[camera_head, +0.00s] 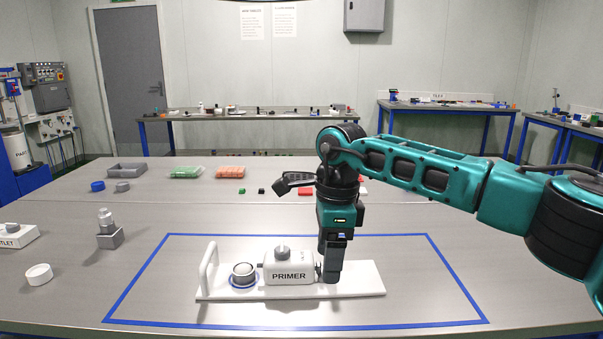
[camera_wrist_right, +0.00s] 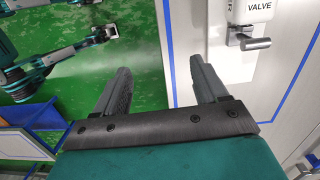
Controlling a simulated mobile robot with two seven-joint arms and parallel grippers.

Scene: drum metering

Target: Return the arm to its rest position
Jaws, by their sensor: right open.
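My right gripper (camera_head: 332,278) points down just right of the white block marked PRIMER (camera_head: 289,274). The block sits on a white board (camera_head: 350,283) with an upright handle at its left end, and has a grey knob on top. Whether the gripper touches the block or board I cannot tell. In the right wrist view the two fingers of the right gripper (camera_wrist_right: 160,88) are apart with nothing between them. A white part marked VALVE (camera_wrist_right: 257,7) with a metal lever (camera_wrist_right: 255,43) lies beyond them. A teal arm shows at upper left; its gripper (camera_wrist_right: 108,32) is small.
A blue outline (camera_head: 300,235) surrounds the board on the grey table (camera_head: 420,215). A grey block (camera_head: 110,237), white ring (camera_head: 39,273) and OUTLET block (camera_head: 14,237) are at left.

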